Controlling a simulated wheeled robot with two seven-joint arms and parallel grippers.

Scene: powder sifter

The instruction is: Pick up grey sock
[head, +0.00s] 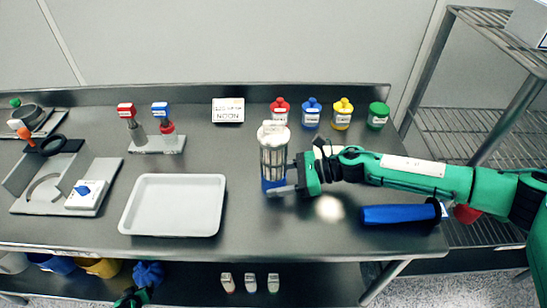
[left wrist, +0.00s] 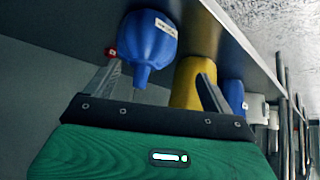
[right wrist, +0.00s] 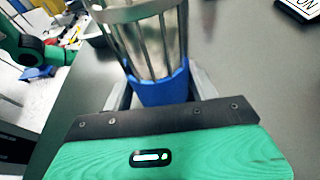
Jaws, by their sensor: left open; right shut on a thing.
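I see nothing plainly marked as a grey sock. A pale grey-white item (head: 12,262) hangs under the table's left end, partly cut off; a pale item also shows in the left wrist view (left wrist: 256,108), beyond the coloured ones. I cannot tell if it is the sock. My left gripper (left wrist: 158,74) is open under the table; its fingers straddle the narrow end of a blue bag-like item (left wrist: 150,40), with a yellow one (left wrist: 190,85) beyond. My right gripper (right wrist: 160,92) is shut on the blue base of a metal cage (head: 272,155), upright above the table.
A white tray (head: 133,205) lies on the table, left of the cage. Several coloured jars (head: 311,115) stand along the back. A blue cylinder (head: 395,214) lies at the right, below my right arm. Small bottles (head: 250,284) stand on the lower shelf. A wire rack (head: 470,125) is at the right.

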